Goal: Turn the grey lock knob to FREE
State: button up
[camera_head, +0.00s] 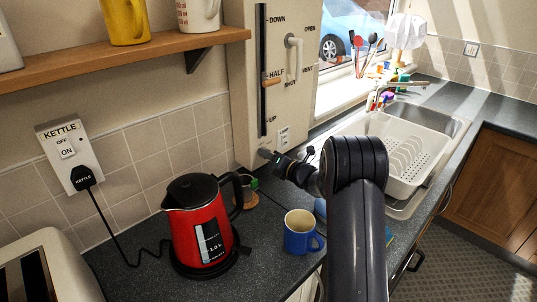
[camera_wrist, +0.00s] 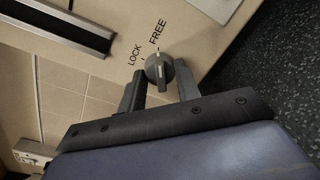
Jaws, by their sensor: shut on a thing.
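The grey lock knob (camera_wrist: 158,70) is on the cream panel, below the printed words LOCK and FREE. In the wrist view its pale pointer line runs up the picture, roughly toward the FREE side, but its exact setting is hard to read. My gripper (camera_wrist: 159,76) has one finger on each side of the knob and is shut on it. In the head view my gripper (camera_head: 277,160) reaches the bottom of the cream panel (camera_head: 240,105), where the knob (camera_head: 264,153) is small and partly hidden.
The panel also has a vertical slider (camera_head: 264,75) and a pale handle (camera_head: 294,55) marked OPEN, VENT and SHUT. A red kettle (camera_head: 200,225) and a blue mug (camera_head: 301,232) stand on the dark worktop below. A sink with a white rack (camera_head: 410,160) lies to the right.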

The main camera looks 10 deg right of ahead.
jog(key=shift+m, duration=0.4)
jog(key=o, duration=1)
jog(key=shift+c, duration=0.2)
jog(key=b+v, duration=0.2)
jog(key=v, duration=0.9)
jog(key=shift+w, duration=0.1)
